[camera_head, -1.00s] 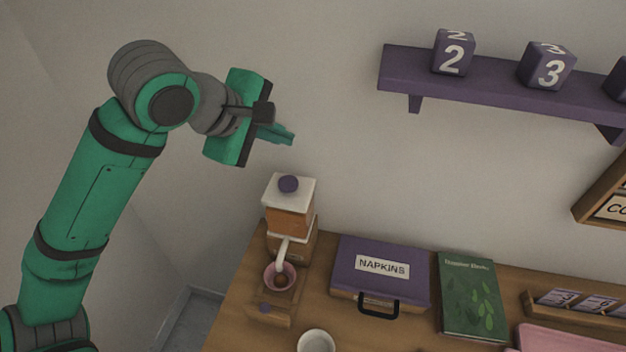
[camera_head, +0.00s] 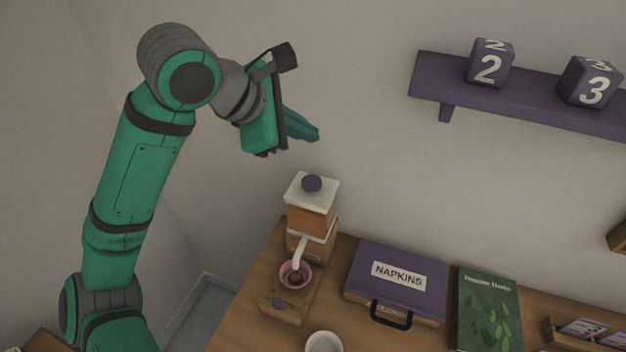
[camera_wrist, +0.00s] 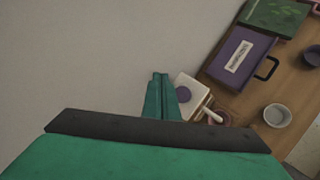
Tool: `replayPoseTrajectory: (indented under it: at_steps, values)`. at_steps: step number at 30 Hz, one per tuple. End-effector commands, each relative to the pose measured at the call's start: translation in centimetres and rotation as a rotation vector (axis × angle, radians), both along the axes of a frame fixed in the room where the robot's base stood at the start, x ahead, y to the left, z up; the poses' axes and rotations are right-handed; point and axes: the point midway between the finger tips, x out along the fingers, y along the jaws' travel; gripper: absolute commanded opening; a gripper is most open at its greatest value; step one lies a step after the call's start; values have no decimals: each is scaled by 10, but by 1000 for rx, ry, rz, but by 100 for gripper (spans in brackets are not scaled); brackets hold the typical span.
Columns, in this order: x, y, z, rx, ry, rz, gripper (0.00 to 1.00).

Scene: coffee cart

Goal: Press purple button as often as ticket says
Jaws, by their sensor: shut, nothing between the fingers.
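A grinder with a white lid and orange-brown hopper (camera_head: 311,220) stands at the left end of the counter. A round purple knob (camera_head: 312,183) sits on its lid, and it also shows in the wrist view (camera_wrist: 183,94). I cannot make out a readable ticket.
A purple napkins box (camera_head: 398,280), a green book (camera_head: 489,310) and a card rack (camera_head: 562,330) stand right of the grinder. A white cup (camera_head: 324,342) is in front. A purple shelf (camera_head: 530,100) with number cubes hangs on the wall.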

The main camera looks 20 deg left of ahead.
Motion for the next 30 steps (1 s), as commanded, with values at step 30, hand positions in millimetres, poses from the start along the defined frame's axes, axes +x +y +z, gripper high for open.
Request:
replayPoseTrajectory:
  at_steps: [30]
  values:
    - [0, -1, -87, 0, -1, -4, 0]
